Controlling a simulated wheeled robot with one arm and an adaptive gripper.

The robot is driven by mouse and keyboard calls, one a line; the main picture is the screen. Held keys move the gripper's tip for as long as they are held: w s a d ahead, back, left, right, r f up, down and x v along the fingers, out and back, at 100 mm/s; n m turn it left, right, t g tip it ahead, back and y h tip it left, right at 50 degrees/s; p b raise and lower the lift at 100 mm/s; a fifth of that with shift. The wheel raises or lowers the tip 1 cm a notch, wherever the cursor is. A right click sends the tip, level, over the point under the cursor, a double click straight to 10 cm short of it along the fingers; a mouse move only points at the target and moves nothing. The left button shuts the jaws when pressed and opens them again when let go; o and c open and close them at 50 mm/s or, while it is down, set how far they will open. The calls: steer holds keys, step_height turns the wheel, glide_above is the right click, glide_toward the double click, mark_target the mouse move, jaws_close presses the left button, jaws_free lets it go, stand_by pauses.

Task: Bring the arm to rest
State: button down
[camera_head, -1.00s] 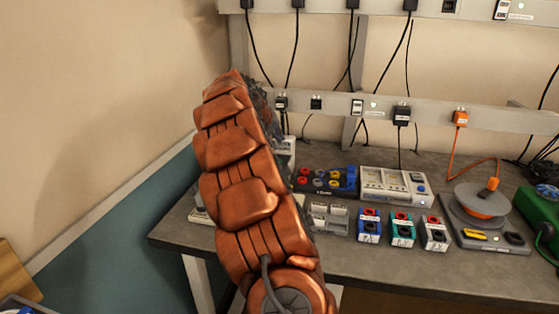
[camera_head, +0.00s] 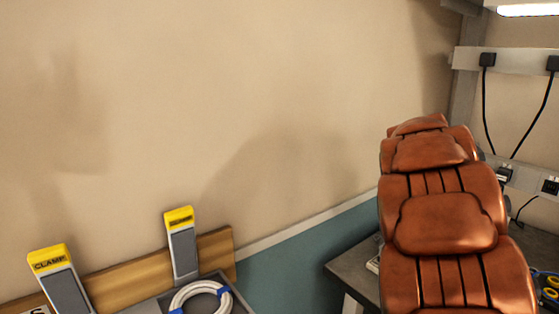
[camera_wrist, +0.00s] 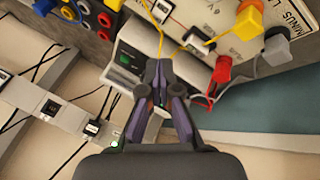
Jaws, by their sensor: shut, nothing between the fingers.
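My arm (camera_head: 440,215), with copper-coloured plates, rises at the right of the head view. It hides my gripper there. In the wrist view my gripper (camera_wrist: 159,72) shows with its dark purple fingers together and nothing between them. Its fingertips point toward a grey device with a dark face (camera_wrist: 133,62). I cannot tell whether they touch it.
A grey workbench (camera_head: 352,268) shows partly behind my arm. A socket rail (camera_wrist: 68,118) with cables runs along the wall. Yellow and red plugs (camera_wrist: 221,72) sit near the device. A tray with a white coil (camera_head: 203,293) and a clamp holder (camera_head: 183,250) stand lower left.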

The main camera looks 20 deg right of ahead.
steer(key=s+a+f+n+y+p, duration=0.15)
steer(key=s+a, duration=0.35)
steer(key=a, duration=0.7)
steer(key=s+a+f+n+y+p, duration=0.1)
steer(key=s+a+f+n+y, duration=0.3)
steer(key=a, duration=0.7)
steer(key=s+a+f+n+g+p, duration=0.1)
steer(key=s+a+f+g, duration=0.1)
steer(key=s+a, duration=1.2)
steer(key=shift+s+f+n+y, duration=0.25)
steer(key=shift+s+n+y, duration=0.15)
steer(key=shift+s, duration=0.2)
steer(key=shift+d, duration=0.2)
